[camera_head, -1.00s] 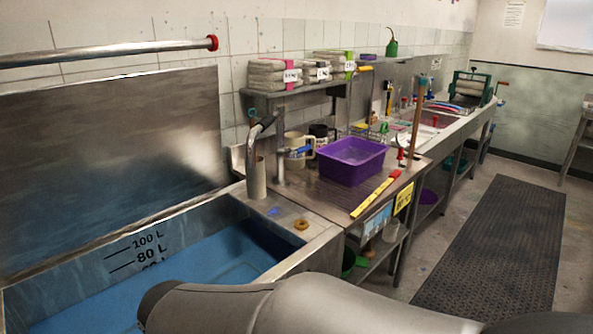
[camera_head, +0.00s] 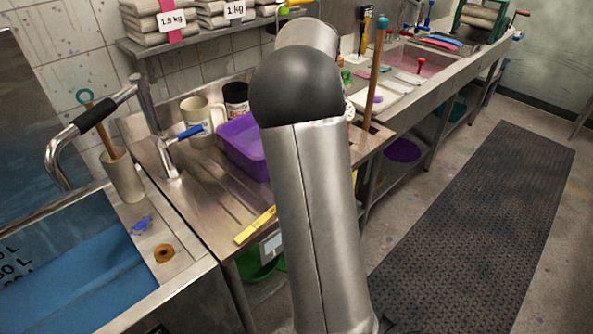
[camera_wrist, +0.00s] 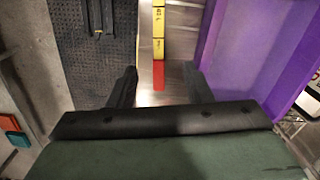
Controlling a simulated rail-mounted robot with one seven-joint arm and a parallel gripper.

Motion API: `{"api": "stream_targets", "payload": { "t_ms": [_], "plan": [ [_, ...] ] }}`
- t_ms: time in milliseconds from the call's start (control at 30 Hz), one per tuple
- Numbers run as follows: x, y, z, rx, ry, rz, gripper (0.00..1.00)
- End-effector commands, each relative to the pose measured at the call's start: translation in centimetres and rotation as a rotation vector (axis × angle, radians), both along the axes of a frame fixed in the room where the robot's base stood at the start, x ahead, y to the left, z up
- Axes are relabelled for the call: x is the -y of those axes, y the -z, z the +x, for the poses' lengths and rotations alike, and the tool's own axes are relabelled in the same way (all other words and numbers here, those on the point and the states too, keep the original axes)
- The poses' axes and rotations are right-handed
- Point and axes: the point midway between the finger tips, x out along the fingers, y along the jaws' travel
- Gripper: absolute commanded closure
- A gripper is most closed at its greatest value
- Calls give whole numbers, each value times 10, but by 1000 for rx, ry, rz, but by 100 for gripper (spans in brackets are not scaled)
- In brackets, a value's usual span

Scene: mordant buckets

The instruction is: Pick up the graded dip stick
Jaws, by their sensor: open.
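The graded dip stick, a flat yellow strip with dark markings and a red end, lies on the steel drainboard. In the head view its yellow part (camera_head: 255,225) shows near the front edge, and my arm hides the rest. In the wrist view the dip stick (camera_wrist: 158,45) runs down from the top, and its red end lies between the fingers in the picture. My gripper (camera_wrist: 161,82) is open and empty above the drainboard, one finger to each side of the stick's line. The head view does not show my gripper, as my arm blocks it.
The purple tub (camera_head: 240,146) stands beside the stick, and it fills the right of the wrist view (camera_wrist: 265,40), close to the right finger. A tap (camera_head: 165,150) and mugs stand behind. A wooden-handled tool (camera_head: 376,70) stands upright right of my arm. The dark floor mat (camera_head: 490,220) is clear.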

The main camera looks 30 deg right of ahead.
Motion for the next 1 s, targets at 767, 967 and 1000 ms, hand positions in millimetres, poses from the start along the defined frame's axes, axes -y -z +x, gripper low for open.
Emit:
{"api": "stream_targets", "payload": {
  "t_ms": [767, 967, 1000],
  "plan": [
    [31, 104, 13, -17, 90, -40, 55],
    [30, 117, 13, -16, 88, -41, 55],
    [30, 120, 12, -16, 88, -41, 55]
  ]
}}
